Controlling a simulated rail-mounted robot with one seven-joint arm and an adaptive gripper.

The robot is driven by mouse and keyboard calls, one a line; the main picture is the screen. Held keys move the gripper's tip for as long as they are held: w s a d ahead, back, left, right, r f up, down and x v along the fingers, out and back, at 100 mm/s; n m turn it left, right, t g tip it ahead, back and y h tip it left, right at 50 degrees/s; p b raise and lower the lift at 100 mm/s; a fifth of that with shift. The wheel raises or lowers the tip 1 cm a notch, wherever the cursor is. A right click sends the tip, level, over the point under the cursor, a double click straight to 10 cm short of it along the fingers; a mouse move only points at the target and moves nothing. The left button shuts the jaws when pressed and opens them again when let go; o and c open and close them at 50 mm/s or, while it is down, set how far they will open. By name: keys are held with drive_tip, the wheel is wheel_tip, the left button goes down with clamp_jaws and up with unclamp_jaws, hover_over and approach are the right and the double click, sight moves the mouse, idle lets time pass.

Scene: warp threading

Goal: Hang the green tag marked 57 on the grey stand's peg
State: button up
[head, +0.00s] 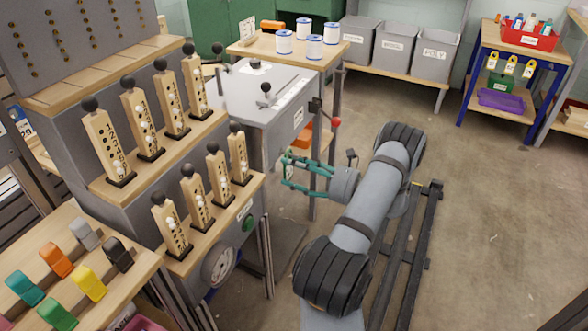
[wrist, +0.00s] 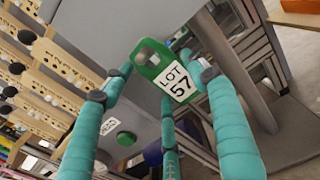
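The green tag (wrist: 165,72), with a white label reading LOT 57, shows in the wrist view and is tilted, with a hole near its upper end. My gripper (wrist: 165,75) has its teal fingers on both sides of the tag and is shut on it. In the head view my gripper (head: 290,175) is beside the grey machine, at the end of my arm; the tag cannot be made out clearly there. I cannot pick out the grey stand's peg for certain in either view.
A grey machine with a pale top (head: 245,95) stands just behind my gripper. Wooden racks of black-knobbed levers (head: 180,130) stand to the left. A wooden table (head: 255,45) with blue-white spools is behind. A blue-framed shelf (head: 480,85) holds yellow tags. Floor at the right is clear.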

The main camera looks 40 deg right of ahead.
drive_tip(key=o, duration=0.4)
drive_tip(key=shift+c, duration=0.2)
drive_tip(key=v, duration=1.2)
drive_tip(key=shift+w, duration=0.1)
drive_tip(key=x, duration=1.2)
drive_tip(key=shift+r, duration=0.1)
drive_tip(key=shift+s+d+r+p, duration=0.3)
drive_tip(key=shift+s+r+p, duration=0.15)
drive_tip(key=shift+s, duration=0.3)
